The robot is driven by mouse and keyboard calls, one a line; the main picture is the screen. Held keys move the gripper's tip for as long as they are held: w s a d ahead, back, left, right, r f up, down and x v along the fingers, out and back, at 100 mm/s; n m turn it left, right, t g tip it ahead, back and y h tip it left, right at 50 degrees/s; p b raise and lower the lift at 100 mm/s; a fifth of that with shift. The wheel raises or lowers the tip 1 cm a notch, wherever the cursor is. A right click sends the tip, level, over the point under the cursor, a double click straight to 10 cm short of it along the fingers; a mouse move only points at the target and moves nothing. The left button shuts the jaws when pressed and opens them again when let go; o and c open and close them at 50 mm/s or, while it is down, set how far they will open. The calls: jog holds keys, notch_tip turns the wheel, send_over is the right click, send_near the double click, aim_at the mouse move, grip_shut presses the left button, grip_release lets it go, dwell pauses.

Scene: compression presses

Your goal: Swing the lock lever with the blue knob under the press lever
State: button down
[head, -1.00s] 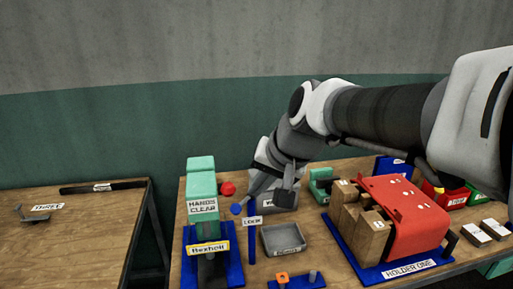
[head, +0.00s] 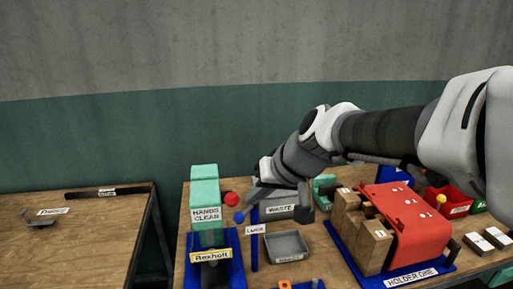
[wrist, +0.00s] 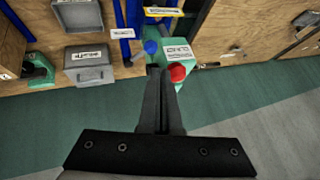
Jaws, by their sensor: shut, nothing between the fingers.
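The green press (head: 204,189) labelled HANDS CLEAR stands on a blue base (head: 236,270) at the left of the right-hand table. A red knob (head: 231,198), apparently on the press lever, sticks out at its right side. The blue knob (head: 239,217) of the lock lever is just below and right of the red one, near the LOCK label (head: 255,229). My gripper (head: 252,194) is shut and empty, just right of the knobs. In the wrist view its fingertips (wrist: 154,68) lie close to the blue knob (wrist: 150,47) and the red knob (wrist: 178,72). Contact cannot be told; the lever arms are mostly hidden.
A blue upright (head: 254,252) stands right of the press. A grey WASTE box (head: 283,212) is behind a grey tray (head: 286,245). The red-covered holder (head: 408,220) and its wooden blocks stand farther right. A gap separates the left table (head: 80,240).

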aim_at(245, 212)
jog(key=shift+w+a+f+n+y+p, duration=0.1)
jog(key=shift+w+f+n+p, duration=0.3)
jog(key=shift+n, duration=0.65)
jog(key=shift+w+d+f+n+y+p, duration=0.1)
jog(key=shift+w+f+n+p, duration=0.3)
jog(key=shift+n, duration=0.7)
jog(key=shift+w+a+f+n+y+p, duration=0.1)
jog(key=shift+w+f+n+p, duration=0.25)
jog(key=shift+n, duration=0.7)
jog(key=shift+w+r, duration=0.1)
jog(key=x, duration=1)
jog(key=shift+w+r+b, duration=0.1)
jog(key=shift+w+b, duration=0.1)
jog(key=shift+b, duration=0.2)
jog(key=shift+b, duration=0.3)
